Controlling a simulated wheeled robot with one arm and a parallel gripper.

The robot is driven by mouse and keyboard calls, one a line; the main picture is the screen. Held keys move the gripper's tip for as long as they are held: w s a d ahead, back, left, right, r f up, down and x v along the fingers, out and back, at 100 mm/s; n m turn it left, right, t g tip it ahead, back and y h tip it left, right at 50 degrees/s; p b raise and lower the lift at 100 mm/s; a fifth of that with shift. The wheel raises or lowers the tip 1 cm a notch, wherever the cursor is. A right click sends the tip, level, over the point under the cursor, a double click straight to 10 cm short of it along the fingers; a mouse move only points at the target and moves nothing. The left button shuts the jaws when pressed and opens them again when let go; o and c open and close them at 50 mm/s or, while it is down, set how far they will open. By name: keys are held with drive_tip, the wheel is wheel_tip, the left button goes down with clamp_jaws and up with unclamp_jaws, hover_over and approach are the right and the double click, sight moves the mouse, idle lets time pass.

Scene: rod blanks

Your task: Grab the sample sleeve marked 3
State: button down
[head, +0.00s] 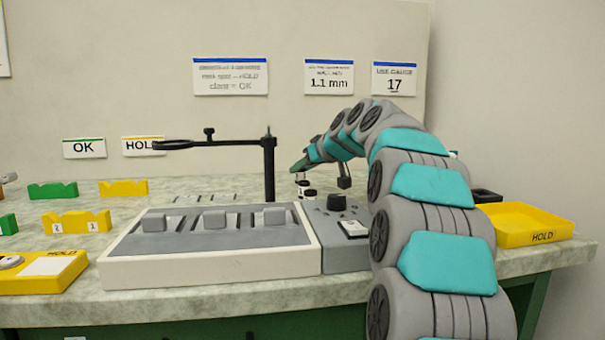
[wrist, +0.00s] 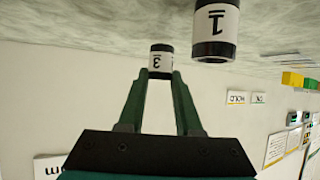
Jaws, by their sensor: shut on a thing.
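The wrist view appears upside down. In it, the sleeve marked 3 (wrist: 160,62), a small black cylinder with a white label, sits between the fingertips of my gripper (wrist: 160,80), which is shut on it. A second sleeve, marked 1 (wrist: 216,25), stands beside it and is apart from the fingers. In the head view, my gripper (head: 299,168) is behind the grey device, with small black-and-white sleeves (head: 307,192) just below it. Their marks are too small to read there. I cannot tell whether sleeve 3 touches the bench.
A grey-and-white block device (head: 210,262) with a dark knob fills the bench front. A black stand (head: 269,165) rises left of my gripper. Yellow HOLD trays lie at the right (head: 530,222) and far left (head: 40,280). Yellow and green racks (head: 75,222) stand at the left.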

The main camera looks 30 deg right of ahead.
wheel_tip(320, 180, up, 8)
drive_tip(key=p, duration=0.1)
drive_tip(key=shift+r, duration=0.2)
